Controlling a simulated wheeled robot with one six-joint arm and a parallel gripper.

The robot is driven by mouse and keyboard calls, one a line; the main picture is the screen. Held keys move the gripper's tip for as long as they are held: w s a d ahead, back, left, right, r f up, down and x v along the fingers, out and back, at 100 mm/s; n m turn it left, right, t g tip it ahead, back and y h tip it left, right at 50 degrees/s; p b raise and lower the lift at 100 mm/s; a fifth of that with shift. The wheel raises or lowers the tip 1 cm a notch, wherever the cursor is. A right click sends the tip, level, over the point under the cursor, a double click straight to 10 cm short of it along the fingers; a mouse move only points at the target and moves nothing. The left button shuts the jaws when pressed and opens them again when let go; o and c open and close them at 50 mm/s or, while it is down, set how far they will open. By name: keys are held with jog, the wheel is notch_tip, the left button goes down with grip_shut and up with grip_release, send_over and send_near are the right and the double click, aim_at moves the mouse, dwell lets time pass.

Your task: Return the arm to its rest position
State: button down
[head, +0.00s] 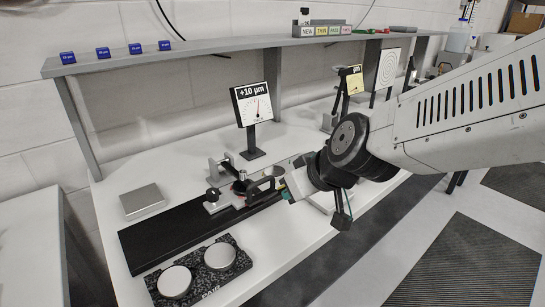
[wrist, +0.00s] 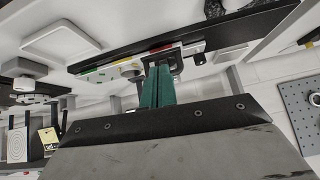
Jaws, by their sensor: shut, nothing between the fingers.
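The fixture also shows beyond my fingertips in the wrist view (wrist: 135,66). My forearm crosses the right of the head view and hides part of the bench.
A gauge display (head: 253,104) reading +10 µm stands behind the fixture. Two round discs lie on a dark speckled block (head: 203,270) at the front left. A grey square plate (head: 143,200) lies at the left. A shelf (head: 220,46) spans the back. Floor in front is clear.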

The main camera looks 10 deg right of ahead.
jog(key=s+d+r+m+g+h, duration=0.2)
jog(key=s+d+m, duration=0.1)
jog(key=s+d, duration=0.6)
jog(key=s+d+r+m+g+h, duration=0.2)
jog(key=s+d+g, duration=0.1)
jog(key=s+d, duration=0.5)
jog(key=shift+s+d+m+g+h, duration=0.3)
jog(key=shift+s+d+m, duration=0.1)
jog(key=shift+s, duration=0.5)
